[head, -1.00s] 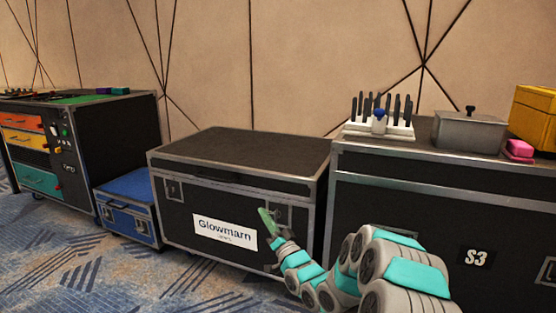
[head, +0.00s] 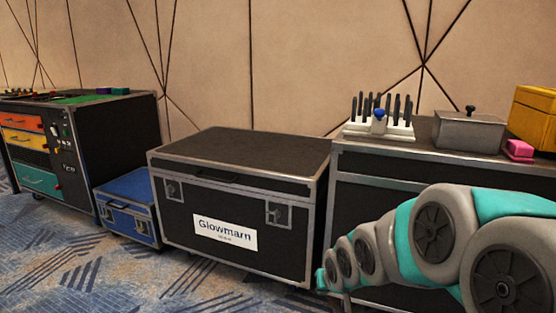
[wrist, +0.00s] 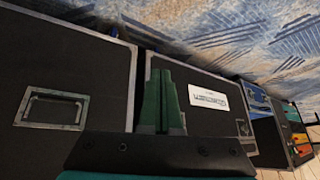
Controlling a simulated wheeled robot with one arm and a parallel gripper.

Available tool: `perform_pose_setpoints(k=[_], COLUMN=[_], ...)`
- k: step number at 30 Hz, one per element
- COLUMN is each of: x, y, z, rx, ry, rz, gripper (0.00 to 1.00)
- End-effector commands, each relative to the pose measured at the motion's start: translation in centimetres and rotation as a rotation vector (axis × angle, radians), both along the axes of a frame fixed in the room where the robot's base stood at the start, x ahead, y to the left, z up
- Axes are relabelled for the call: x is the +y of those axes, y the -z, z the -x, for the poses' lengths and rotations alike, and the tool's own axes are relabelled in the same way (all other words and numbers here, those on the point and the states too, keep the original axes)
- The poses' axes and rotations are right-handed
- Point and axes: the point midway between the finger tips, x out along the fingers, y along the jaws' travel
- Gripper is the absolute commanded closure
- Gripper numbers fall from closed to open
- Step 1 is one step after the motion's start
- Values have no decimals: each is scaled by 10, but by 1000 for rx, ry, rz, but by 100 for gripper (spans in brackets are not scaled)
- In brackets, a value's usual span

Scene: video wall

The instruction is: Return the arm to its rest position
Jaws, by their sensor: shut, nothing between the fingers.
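My arm reaches in from the right in the head view, its teal and grey links in front of the right-hand black case. Its far end is near the lower right corner of the Glowmarn case (head: 260,185), and the fingers can hardly be made out there. In the wrist view my gripper (wrist: 162,80) shows two green fingers side by side, shut with nothing between them. The white label of the Glowmarn case (wrist: 208,97) is just right of the fingers in that tilted view.
The right-hand black case (head: 380,165) carries a rack of dark tools (head: 380,120), a grey lidded box (head: 468,132), a pink block (head: 518,149) and a yellow box (head: 536,112). A blue case (head: 128,205) and a drawer cabinet (head: 120,140) stand left. Carpet (head: 130,275) in front is clear.

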Motion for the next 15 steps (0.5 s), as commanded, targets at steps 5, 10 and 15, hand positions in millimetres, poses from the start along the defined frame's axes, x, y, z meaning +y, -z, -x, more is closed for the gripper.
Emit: perform_pose_setpoints(k=[5,10,15], x=[-28,-41,-44], y=[-2,-4,-7], z=[101,193,262], rx=[224,431,581], ry=[26,37,36], rz=[78,109,110], gripper=[100,100,100])
